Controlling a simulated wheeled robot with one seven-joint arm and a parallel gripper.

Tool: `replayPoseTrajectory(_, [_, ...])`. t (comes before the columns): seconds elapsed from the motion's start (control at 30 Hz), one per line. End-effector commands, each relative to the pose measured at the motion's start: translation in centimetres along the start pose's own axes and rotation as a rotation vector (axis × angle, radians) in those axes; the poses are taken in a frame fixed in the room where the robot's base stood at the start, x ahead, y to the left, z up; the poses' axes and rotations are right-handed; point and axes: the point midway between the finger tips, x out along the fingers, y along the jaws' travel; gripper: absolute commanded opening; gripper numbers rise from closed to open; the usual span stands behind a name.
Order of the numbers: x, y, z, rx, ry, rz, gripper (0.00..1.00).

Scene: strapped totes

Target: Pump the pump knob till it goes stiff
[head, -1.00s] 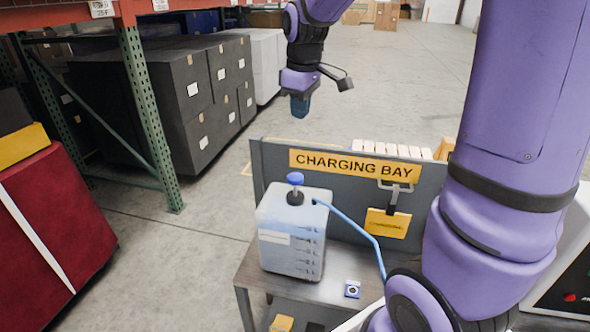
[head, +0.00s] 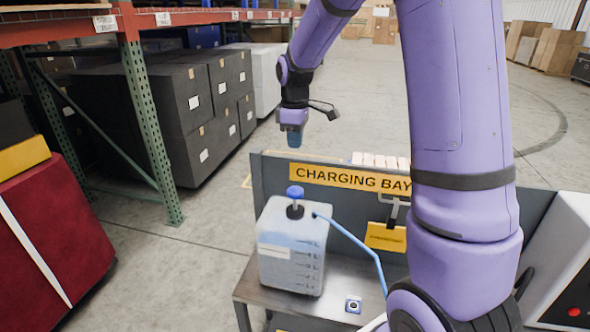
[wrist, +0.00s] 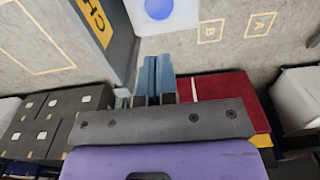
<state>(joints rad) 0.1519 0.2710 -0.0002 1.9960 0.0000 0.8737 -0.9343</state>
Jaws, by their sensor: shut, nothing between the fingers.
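The blue pump knob (head: 295,192) stands up on a short stem from the dark cap of a translucent jug (head: 292,255). The jug rests on a grey metal bench, and a blue hose (head: 352,241) runs from its top down to the right. My gripper (head: 295,138) hangs above the knob, clear of it, with its fingers pointing down. In the wrist view the two blue fingers (wrist: 157,62) lie side by side, shut and empty. The round blue knob (wrist: 158,8) shows beyond their tips at the top edge, partly cut off.
A grey panel with a "CHARGING BAY" sign (head: 350,179) rises behind the jug. Red racking (head: 60,35) and dark boxes stand to the left.

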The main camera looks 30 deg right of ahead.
Motion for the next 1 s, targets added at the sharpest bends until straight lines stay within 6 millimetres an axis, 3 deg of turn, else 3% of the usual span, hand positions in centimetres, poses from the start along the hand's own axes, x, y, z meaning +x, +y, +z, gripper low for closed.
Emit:
replayPoseTrajectory(0.7, [11.7, -0.1, 0.1, 0.000, -0.003, -0.003, 0.00])
replayPoseTrajectory(1.0, [13.6, -0.1, 0.0, 0.000, -0.001, -0.001, 0.00])
